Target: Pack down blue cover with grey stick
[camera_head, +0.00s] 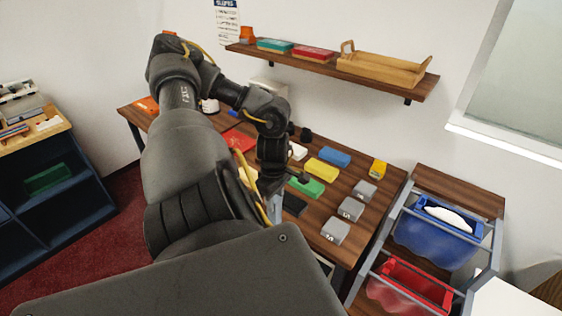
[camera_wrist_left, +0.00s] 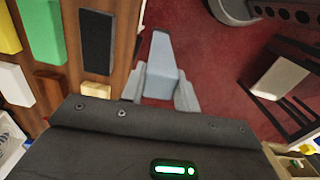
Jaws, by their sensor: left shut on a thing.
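My left gripper (camera_wrist_left: 160,92) is shut on a pale blue-grey piece (camera_wrist_left: 161,62), which looks like the grey stick, in the left wrist view. It points away from the wrist over the red carpet, beside the table edge. In the head view the left gripper (camera_head: 272,188) is by the front edge of the table, largely hidden by my arm; a pale bit of the stick (camera_head: 275,210) shows below it. A blue bag-like cover (camera_head: 425,243) hangs in a grey frame at right, with a white thing (camera_head: 449,218) in its top. My right gripper is not in view.
The wooden table (camera_head: 372,186) bears a blue block (camera_head: 335,157), a yellow block (camera_head: 321,169), a green block (camera_head: 308,188) and several grey blocks. A red bag (camera_head: 407,287) hangs below the blue one. A wall shelf (camera_head: 410,87) is above.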

